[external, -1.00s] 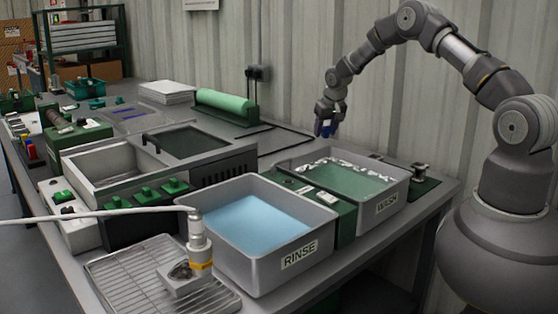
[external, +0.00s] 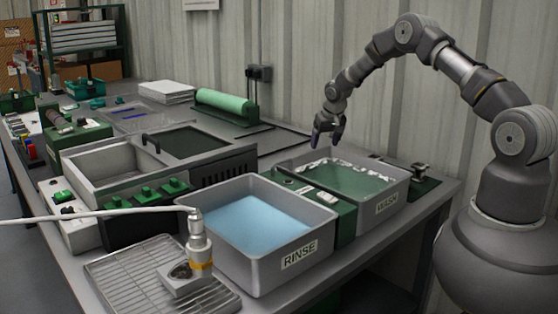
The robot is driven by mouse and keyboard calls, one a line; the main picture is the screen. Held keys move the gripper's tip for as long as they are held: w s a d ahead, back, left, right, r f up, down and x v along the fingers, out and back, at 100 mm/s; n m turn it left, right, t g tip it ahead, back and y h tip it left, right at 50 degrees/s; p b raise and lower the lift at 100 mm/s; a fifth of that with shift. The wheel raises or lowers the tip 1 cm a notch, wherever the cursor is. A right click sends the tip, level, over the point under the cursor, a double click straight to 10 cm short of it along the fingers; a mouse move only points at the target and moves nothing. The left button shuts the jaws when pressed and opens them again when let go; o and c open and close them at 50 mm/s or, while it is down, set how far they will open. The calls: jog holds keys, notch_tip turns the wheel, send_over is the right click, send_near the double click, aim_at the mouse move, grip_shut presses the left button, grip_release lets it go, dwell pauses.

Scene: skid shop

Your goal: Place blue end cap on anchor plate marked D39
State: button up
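My gripper (external: 328,139) hangs in the air above the far-left edge of the WASH basin, near the wall, with its fingers pointing down. A small bluish patch shows at the fingers; I cannot tell whether it is the blue end cap or part of the gripper. The fingers are too small to tell whether they are open or shut. A tiny blue item (external: 119,100) lies far back on the bench, too small to identify. No D39 mark is readable, and I cannot pick out the anchor plate.
The WASH basin (external: 392,203) with foam and the RINSE basin (external: 299,257) stand at the front. A wire rack (external: 130,282) holds a metal fitting with a cable. A green roll (external: 225,101) and white sheets (external: 167,91) lie farther back. The corrugated wall bounds the bench behind.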

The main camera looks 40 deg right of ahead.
jog(key=shift+r, duration=0.15)
jog(key=p+v, duration=0.4)
jog(key=v, duration=0.8)
jog(key=shift+r, duration=0.45)
jog(key=shift+r, duration=0.1)
jog(key=s+a+r+n+t, duration=0.1)
jog(key=a+r+t, duration=0.2)
jog(key=r, duration=1.4)
jog(key=s+a+r+n+t, duration=0.1)
jog(key=a+r+t, duration=0.25)
jog(key=r, duration=1.25)
jog(key=s+a+r+n+t+y, duration=0.1)
jog(key=s+a+r+t, duration=0.1)
jog(key=s+r, duration=0.7)
jog(key=s+a+r+n+t, duration=0.1)
jog(key=s+a+r+t, duration=0.2)
jog(key=s+r, duration=0.7)
notch_tip(320, 180, up, 8)
jog(key=shift+a+r+y, duration=0.2)
jog(key=shift+a+y, duration=0.2)
jog(key=shift+a, duration=0.55)
jog(key=shift+s, duration=0.1)
